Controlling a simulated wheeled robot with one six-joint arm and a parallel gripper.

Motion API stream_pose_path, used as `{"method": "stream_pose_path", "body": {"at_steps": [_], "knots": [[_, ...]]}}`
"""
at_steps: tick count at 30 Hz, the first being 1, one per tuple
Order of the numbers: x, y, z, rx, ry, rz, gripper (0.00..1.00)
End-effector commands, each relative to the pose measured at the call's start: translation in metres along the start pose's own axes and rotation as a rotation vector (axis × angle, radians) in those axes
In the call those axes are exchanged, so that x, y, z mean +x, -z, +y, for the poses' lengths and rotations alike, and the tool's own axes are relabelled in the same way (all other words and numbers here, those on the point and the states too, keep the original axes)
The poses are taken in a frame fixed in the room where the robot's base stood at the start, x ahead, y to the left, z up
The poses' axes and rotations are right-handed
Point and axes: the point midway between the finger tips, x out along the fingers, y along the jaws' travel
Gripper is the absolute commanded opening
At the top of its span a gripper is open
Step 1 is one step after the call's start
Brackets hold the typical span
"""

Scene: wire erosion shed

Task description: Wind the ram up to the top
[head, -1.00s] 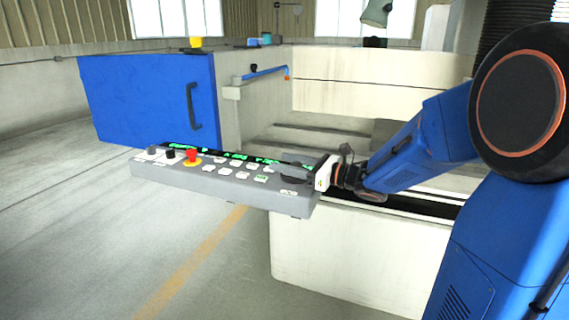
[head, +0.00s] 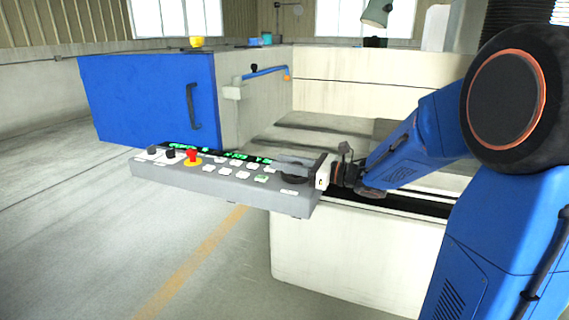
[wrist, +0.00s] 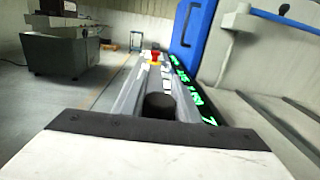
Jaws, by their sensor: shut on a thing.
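A grey control panel (head: 225,186) stretches across the middle of the head view, with a green lit readout (head: 240,156) along its far edge. A black round knob (head: 294,179) sits at its right end; it shows as a short dark cylinder (wrist: 159,106) in the wrist view. My gripper (head: 298,170) is at that end, level with the panel top, and is shut on the black knob. I cannot make out the ram for certain in either view.
The panel carries a red stop button (head: 191,156), small black knobs and several white keys. A blue door (head: 150,100) stands behind it, beside a cream machine tank (head: 385,82). Open floor (head: 80,240) lies to the left.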

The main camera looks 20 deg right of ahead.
Motion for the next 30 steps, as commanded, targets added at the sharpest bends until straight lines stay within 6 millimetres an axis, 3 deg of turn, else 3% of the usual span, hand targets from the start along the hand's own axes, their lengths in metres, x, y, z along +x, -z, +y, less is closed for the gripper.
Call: {"method": "stream_pose_path", "body": {"at_steps": [30], "knots": [[-0.011, 0.000, 0.026, -0.001, -0.799, -0.016, 0.06]]}}
